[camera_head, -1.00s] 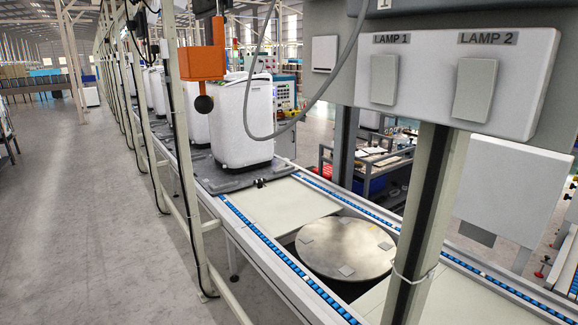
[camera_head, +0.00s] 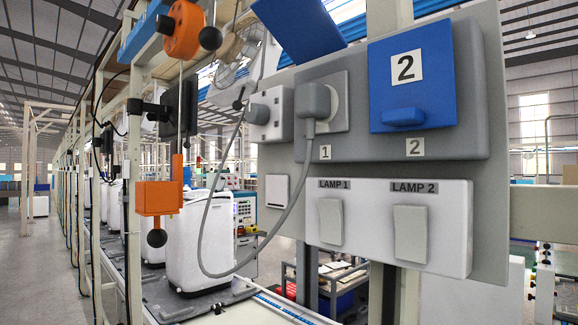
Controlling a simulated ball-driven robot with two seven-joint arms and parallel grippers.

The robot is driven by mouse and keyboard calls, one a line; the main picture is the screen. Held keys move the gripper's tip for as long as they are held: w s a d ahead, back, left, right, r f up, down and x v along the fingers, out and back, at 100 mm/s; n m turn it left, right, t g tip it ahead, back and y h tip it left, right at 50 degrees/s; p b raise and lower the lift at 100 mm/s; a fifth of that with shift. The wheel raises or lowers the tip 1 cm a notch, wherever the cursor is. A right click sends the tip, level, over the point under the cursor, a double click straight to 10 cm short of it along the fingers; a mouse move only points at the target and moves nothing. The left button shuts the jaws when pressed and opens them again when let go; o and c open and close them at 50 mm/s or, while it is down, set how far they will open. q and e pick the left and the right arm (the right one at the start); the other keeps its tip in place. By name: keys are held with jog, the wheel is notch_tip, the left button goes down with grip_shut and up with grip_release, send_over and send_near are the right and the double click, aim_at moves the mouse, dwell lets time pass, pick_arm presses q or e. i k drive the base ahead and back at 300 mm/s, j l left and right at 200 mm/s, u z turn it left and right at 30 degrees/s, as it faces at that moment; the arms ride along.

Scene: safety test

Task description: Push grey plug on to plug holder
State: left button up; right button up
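The grey plug (camera_head: 314,102) sits against the grey square socket (camera_head: 338,92) above the label 1 on the grey panel. A grey cable (camera_head: 292,205) hangs from the plug in a long loop. A light grey block with dark holes (camera_head: 262,114) is mounted left of the plug, at the panel's left edge; it may be the plug holder, but I cannot tell for sure. Neither of my grippers is in view.
A blue socket cover (camera_head: 412,78) marked 2 is right of the plug. Below are the LAMP 1 switch (camera_head: 330,221) and LAMP 2 switch (camera_head: 410,234). An orange box (camera_head: 158,197) hangs at left. A white appliance (camera_head: 198,240) stands on the conveyor behind.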

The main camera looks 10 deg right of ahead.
aim_at(312, 99)
jog(key=i+j, duration=0.35)
jog(key=j, duration=0.15)
jog(key=i+j, duration=0.65)
jog(key=j, duration=0.3)
jog(key=z, duration=3.45)
